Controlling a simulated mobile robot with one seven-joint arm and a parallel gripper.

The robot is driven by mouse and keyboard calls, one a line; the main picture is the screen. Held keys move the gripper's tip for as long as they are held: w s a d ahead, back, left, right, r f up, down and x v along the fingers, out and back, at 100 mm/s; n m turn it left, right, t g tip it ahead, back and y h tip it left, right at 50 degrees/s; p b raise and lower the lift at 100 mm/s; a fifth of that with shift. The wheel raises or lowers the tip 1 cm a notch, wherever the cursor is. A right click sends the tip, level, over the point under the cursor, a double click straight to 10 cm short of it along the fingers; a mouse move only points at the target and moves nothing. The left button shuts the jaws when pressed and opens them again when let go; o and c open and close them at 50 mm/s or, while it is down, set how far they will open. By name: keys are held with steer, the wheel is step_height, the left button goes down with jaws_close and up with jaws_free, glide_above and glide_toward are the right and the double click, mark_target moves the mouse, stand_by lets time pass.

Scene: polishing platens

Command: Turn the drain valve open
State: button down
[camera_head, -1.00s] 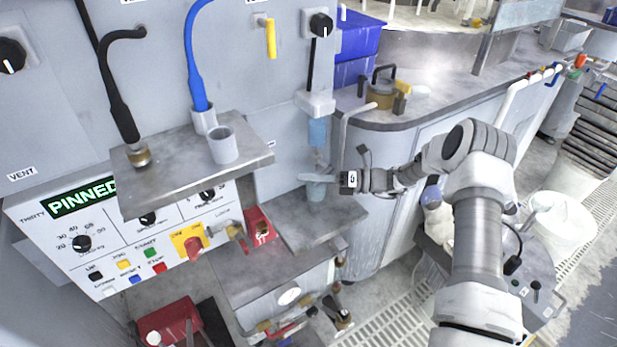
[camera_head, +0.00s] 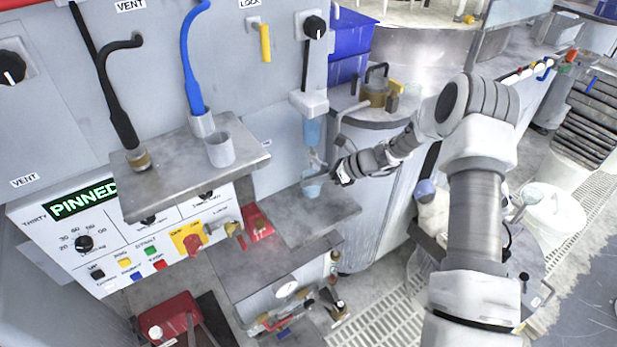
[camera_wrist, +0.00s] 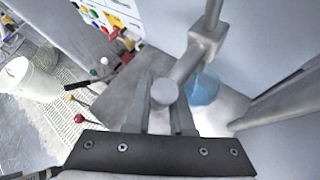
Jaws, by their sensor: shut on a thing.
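The drain valve (camera_head: 315,155) is a small grey fitting below a light blue tube (camera_head: 312,131) on the machine's front. In the wrist view the valve body (camera_wrist: 206,42) is a grey block with a bar reaching toward me, its round end (camera_wrist: 165,91) between my fingers. My gripper (camera_wrist: 163,108) is shut on this valve handle; in the head view it (camera_head: 341,172) comes in from the right. A light blue cup (camera_head: 312,187) stands on the ledge under the valve and partly shows behind the handle in the wrist view (camera_wrist: 203,90).
The grey ledge (camera_head: 318,218) under the cup is otherwise mostly bare. A metal shelf (camera_head: 180,165) with grey cups juts out at left above a control panel reading PINNED (camera_head: 84,200). A counter with a brass-coloured pot (camera_head: 376,93) stands behind my arm.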

steer(key=shift+w+d+f+n+t+h+b, duration=0.2)
steer(key=shift+d+n+h, duration=0.1)
steer(key=shift+h, duration=0.3)
steer(key=shift+w+d+f+n+t+h+b, duration=0.1)
steer(key=shift+w+d+n+t+h, duration=0.15)
steer(key=shift+h, duration=0.35)
steer(key=shift+d, duration=0.1)
steer(key=c, duration=0.8)
jaws_free()
steer(key=p+v, duration=0.2)
steer(key=v, duration=1.5)
steer(key=shift+s+r, duration=0.2)
steer(key=shift+r, duration=0.05)
